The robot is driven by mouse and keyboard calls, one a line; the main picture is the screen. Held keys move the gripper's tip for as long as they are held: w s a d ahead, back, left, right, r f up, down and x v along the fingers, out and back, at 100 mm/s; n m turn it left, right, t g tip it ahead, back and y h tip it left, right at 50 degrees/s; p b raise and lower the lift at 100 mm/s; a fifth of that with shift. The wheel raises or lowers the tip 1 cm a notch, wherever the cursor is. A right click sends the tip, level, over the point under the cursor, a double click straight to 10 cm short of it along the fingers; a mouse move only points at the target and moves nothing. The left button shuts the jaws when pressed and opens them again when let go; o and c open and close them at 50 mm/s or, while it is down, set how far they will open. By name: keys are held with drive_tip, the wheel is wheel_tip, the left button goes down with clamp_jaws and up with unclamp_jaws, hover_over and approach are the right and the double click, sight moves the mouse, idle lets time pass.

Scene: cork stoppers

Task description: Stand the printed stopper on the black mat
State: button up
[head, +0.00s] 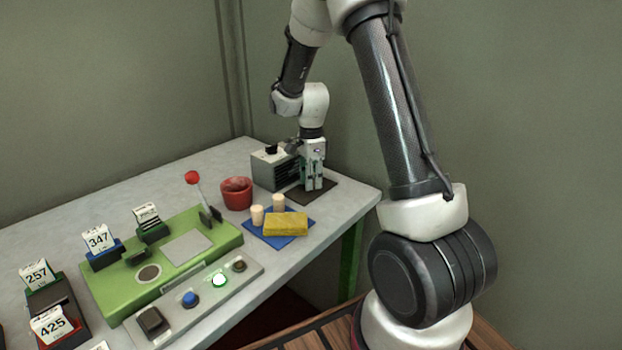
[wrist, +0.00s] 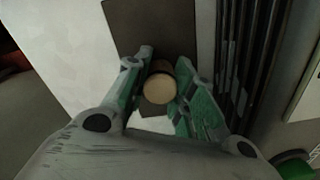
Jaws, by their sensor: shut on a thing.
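My gripper (head: 313,182) points down at the black mat (head: 328,193), beside the grey slatted box. In the wrist view, my gripper (wrist: 161,84) is shut on a cork stopper (wrist: 158,89), with its pale round end facing the camera and a darker side behind it. I cannot make out print on it. The black mat also shows in the wrist view (wrist: 150,30), behind the stopper. The fingers hide the stopper in the head view. I cannot tell whether it touches the mat.
The slatted box (head: 270,170) stands close to my gripper. A blue mat (head: 283,238) carries two pale stoppers (head: 257,215) and a yellow sponge (head: 286,224). A red pot (head: 236,193) stands behind them. A green panel (head: 165,255) and a button box (head: 195,298) lie farther left.

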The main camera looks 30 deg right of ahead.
drive_tip(key=o, duration=0.7)
wheel_tip(320, 180, up, 12)
drive_tip(key=s+r+n+t, duration=0.2)
drive_tip(key=s+r+n, duration=0.6)
drive_tip(key=s+r, duration=0.3)
drive_tip(key=s+n, duration=0.3)
drive_tip(key=s, duration=0.3)
drive_tip(key=s+n+t, duration=0.1)
drive_tip(key=s+n, duration=0.3)
drive_tip(key=s, duration=0.2)
drive_tip(key=s+f+n+t, duration=0.1)
drive_tip(key=s+n, duration=0.3)
drive_tip(key=s, duration=0.2)
drive_tip(key=shift+s+a, duration=0.2)
drive_tip(key=shift+a, duration=0.05)
